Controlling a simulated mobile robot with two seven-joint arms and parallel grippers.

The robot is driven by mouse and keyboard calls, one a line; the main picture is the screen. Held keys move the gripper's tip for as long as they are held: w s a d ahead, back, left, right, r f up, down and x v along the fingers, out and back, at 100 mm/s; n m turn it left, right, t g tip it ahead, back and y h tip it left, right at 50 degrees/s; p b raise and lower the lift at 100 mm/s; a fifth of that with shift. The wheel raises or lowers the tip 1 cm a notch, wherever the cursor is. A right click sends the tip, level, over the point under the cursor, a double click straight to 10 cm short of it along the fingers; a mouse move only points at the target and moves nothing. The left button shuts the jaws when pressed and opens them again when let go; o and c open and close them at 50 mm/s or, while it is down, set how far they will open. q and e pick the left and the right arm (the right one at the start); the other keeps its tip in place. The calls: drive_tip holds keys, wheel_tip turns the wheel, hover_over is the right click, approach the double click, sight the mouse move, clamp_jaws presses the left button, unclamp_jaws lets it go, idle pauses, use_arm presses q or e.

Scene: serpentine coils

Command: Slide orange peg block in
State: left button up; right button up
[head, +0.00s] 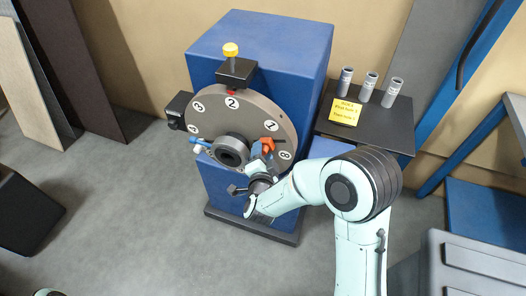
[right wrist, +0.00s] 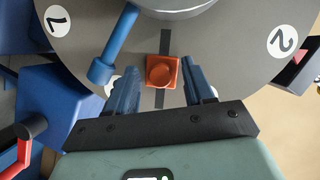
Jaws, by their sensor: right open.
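The orange peg block (right wrist: 162,72) sits on the face of the grey numbered disc (right wrist: 235,55), over a dark radial strip. It also shows in the head view (head: 268,144), right of the dark hub (head: 231,151). My right gripper (right wrist: 160,75) is open, with one blue finger on each side of the block. Gaps show between the fingers and the block, so it is not gripped. In the head view my right gripper (head: 262,168) is at the lower right of the disc. My left gripper is not in view.
A blue rod (right wrist: 113,48) stands out from the disc close to my gripper's left finger. The disc is on a blue cabinet (head: 285,50). A black side shelf (head: 385,128) holds grey cylinders (head: 368,87) and a yellow note (head: 345,111).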

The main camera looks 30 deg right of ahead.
clamp_jaws()
drive_tip(key=shift+w+a+f+b, duration=0.25)
drive_tip(key=shift+w+a+b, duration=0.15)
drive_tip(key=shift+w+a, duration=0.1)
drive_tip(key=shift+w+a+f+b, duration=0.25)
drive_tip(key=shift+w+a+b, duration=0.1)
drive_tip(key=shift+w+a, duration=0.1)
drive_tip(key=shift+c, duration=0.3)
unclamp_jaws()
drive_tip(key=shift+o, duration=0.3)
drive_tip(key=shift+w+f, duration=0.1)
drive_tip(key=shift+w, duration=0.05)
